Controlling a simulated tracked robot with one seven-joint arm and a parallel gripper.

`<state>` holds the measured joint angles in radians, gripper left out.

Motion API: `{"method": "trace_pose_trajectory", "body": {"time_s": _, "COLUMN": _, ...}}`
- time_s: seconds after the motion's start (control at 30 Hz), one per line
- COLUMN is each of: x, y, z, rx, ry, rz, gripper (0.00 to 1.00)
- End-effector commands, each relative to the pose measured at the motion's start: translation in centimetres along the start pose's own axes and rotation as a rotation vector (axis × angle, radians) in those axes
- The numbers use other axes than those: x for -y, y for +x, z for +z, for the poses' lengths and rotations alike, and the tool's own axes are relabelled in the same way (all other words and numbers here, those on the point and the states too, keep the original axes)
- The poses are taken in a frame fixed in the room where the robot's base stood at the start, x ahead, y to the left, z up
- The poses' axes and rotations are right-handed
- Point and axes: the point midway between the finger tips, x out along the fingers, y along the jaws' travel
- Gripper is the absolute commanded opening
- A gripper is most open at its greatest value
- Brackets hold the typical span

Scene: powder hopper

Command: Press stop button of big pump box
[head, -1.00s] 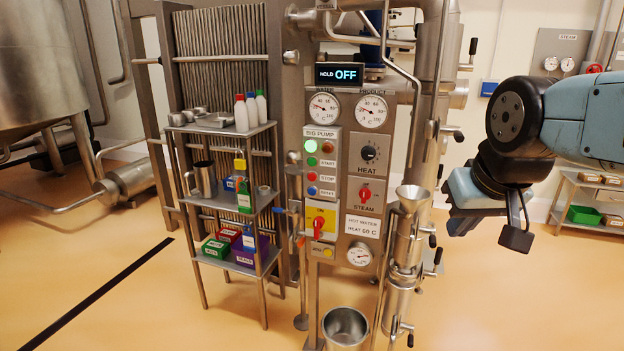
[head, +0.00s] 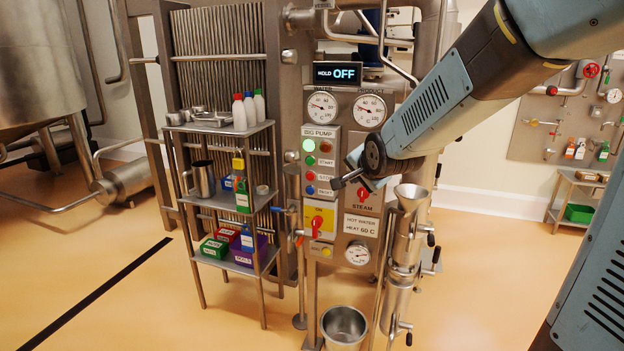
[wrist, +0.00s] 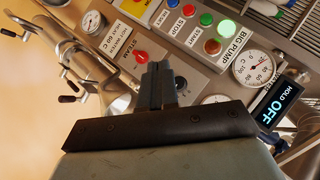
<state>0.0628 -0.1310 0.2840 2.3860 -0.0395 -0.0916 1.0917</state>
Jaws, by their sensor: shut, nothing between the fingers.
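The big pump box (head: 321,168) is an upright panel labelled BIG PUMP with a lit green lamp (head: 309,145) at its top left. Below are a green START button (head: 311,161), a red STOP button (head: 311,176) and a blue RESET button (head: 311,190). In the wrist view the box lies tilted, with the red stop button (wrist: 183,27) between the green and blue ones. My gripper (head: 336,184) is shut and empty, just right of the button column in the head view. I cannot tell its distance from the panel. In the wrist view its fingers (wrist: 158,70) point toward the panel.
Beside the box are the heat and steam panel (head: 360,221), two gauges above it and a display (head: 338,74) reading HOLD OFF. A yellow switch plate (head: 319,218) sits below. A shelf rack (head: 222,128) stands left. A funnel (head: 411,192) stands to the right.

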Motion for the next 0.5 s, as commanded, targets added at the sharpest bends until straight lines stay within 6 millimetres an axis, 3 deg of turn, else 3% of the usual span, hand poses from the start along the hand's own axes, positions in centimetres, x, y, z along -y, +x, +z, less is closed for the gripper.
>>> {"method": "trace_pose_trajectory", "body": {"time_s": 0.03, "x": 0.3, "y": 1.7, "z": 0.4, "rx": 0.003, "ry": 0.057, "rz": -0.026, "gripper": 0.0}}
{"method": "trace_pose_trajectory", "body": {"time_s": 0.2, "x": 2.3, "y": 6.5, "z": 2.1, "rx": 0.022, "ry": 0.281, "rz": -0.145, "gripper": 0.0}}
{"method": "trace_pose_trajectory", "body": {"time_s": 0.5, "x": 4.6, "y": 13.7, "z": 6.4, "rx": 0.129, "ry": 0.706, "rz": -0.35, "gripper": 0.0}}
